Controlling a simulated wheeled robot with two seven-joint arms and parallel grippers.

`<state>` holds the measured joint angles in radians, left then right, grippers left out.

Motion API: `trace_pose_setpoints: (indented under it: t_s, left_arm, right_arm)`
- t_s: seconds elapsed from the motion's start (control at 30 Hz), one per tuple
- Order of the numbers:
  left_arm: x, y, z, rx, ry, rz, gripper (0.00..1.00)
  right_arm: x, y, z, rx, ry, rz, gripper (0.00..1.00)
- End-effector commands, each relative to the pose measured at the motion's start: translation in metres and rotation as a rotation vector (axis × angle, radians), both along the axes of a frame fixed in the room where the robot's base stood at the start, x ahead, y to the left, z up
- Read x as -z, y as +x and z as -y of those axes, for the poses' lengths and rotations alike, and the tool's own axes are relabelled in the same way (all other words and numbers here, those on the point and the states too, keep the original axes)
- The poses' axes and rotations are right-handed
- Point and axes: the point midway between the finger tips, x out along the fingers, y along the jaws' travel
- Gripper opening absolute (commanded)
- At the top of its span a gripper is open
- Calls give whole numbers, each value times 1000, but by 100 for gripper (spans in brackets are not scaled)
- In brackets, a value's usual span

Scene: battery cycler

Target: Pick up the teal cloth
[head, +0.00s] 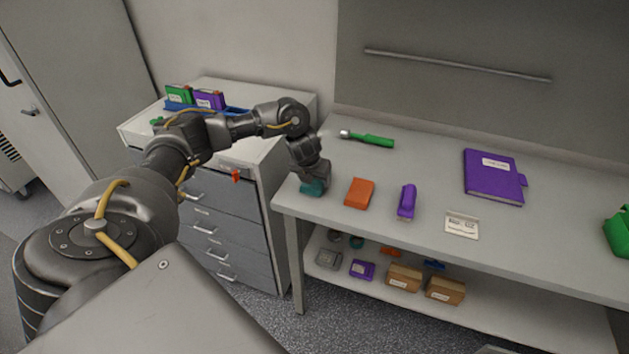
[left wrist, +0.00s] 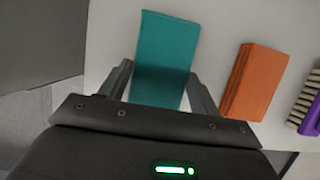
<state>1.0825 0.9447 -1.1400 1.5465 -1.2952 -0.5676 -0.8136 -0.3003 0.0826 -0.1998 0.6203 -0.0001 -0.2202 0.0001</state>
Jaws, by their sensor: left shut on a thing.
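The teal cloth (head: 313,188) lies at the left front end of the workbench in the head view, partly hidden by my gripper. In the left wrist view the cloth (left wrist: 166,55) is a flat teal rectangle between the fingers. My left gripper (head: 313,182) points down over the cloth and is shut on it. In the left wrist view the left gripper's fingers (left wrist: 157,90) stand on both sides of the cloth. I cannot tell if the cloth touches the bench. My right gripper is not in view.
An orange cloth (head: 359,193) lies just right of the teal one, then a purple brush (head: 406,201) and a white label card (head: 462,225). A green-handled tool (head: 367,138) and a purple binder (head: 493,176) lie farther back. A drawer cabinet (head: 225,215) stands left of the workbench (head: 430,165).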

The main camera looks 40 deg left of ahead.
Motion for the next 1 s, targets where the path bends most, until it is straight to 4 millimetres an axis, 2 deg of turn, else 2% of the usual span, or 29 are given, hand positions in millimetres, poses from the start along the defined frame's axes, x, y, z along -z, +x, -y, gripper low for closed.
trace_pose_setpoints:
  t_s: [0.2, 0.5, 0.8, 1.0]
  left_arm:
    - [-25, 2, 0, 2, -1, 8, 41]
    - [-95, -14, 48, 9, 3, 7, 41]
    - [-116, -36, 109, 9, 3, 4, 41]
    - [-124, -43, 128, 4, 2, 3, 41]
  right_arm:
    - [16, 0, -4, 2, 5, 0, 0]
    - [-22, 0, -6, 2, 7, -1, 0]
    - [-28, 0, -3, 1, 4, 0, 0]
    - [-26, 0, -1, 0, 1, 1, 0]
